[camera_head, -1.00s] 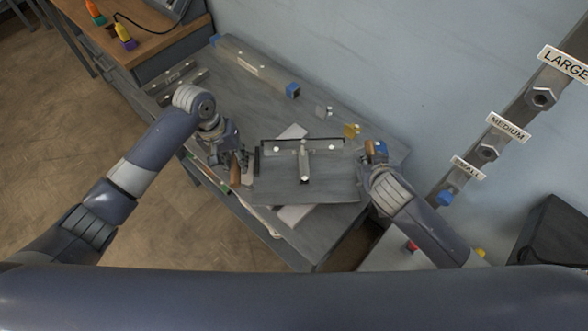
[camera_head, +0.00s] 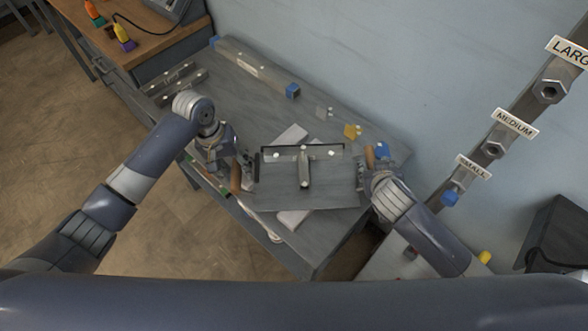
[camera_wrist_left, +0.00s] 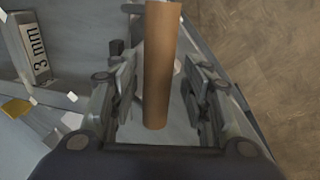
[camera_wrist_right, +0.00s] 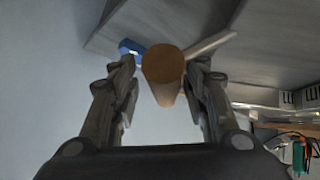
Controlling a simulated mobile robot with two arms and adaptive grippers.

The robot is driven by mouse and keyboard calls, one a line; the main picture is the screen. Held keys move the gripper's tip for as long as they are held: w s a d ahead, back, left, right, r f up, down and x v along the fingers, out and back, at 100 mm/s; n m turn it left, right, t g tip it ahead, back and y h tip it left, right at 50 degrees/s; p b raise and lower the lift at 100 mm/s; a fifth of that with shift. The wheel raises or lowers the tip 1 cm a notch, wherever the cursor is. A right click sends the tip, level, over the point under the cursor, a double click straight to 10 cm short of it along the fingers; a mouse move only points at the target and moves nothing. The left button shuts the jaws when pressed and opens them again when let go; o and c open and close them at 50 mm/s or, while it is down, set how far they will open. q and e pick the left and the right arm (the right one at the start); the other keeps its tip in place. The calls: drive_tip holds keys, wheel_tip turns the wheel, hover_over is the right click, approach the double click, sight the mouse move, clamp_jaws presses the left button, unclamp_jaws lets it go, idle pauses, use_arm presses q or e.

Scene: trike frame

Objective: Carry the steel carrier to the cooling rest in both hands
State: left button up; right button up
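The steel carrier (camera_head: 334,190) is a flat grey plate with a dark rail and a T-shaped steel piece on it. It is over the middle of the grey bench; I cannot tell whether it touches. A brown handle (camera_head: 236,177) is at its left and another (camera_head: 369,156) at its right. My left gripper (camera_wrist_left: 158,92) is open, its fingers either side of the left handle (camera_wrist_left: 160,70) with gaps. My right gripper (camera_wrist_right: 165,90) is open, its fingers either side of the right handle (camera_wrist_right: 163,70), also with gaps. Two dark rails (camera_head: 178,82) with a label, perhaps the cooling rest, lie at the bench's far left.
A yellow block (camera_head: 352,131) and a small grey one stand behind the carrier. A pale strip passes under it. A sized rack (camera_head: 525,105) hangs right.

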use_arm(q)
drive_tip(key=shift+d+r, duration=0.1)
drive_tip(key=shift+w+r, duration=0.1)
drive_tip(key=shift+r, duration=0.25)
use_arm(e)
drive_tip(key=shift+a, duration=0.1)
drive_tip(key=shift+s+a+r, duration=0.15)
drive_tip(key=shift+s+r, duration=0.1)
drive_tip(key=shift+s, duration=0.1)
use_arm(q)
wheel_tip(320, 180, up, 11)
drive_tip(key=a, duration=0.2)
drive_tip(key=shift+a, duration=0.2)
use_arm(e)
drive_tip(key=v, duration=1.1)
use_arm(q)
drive_tip(key=shift+f, duration=0.1)
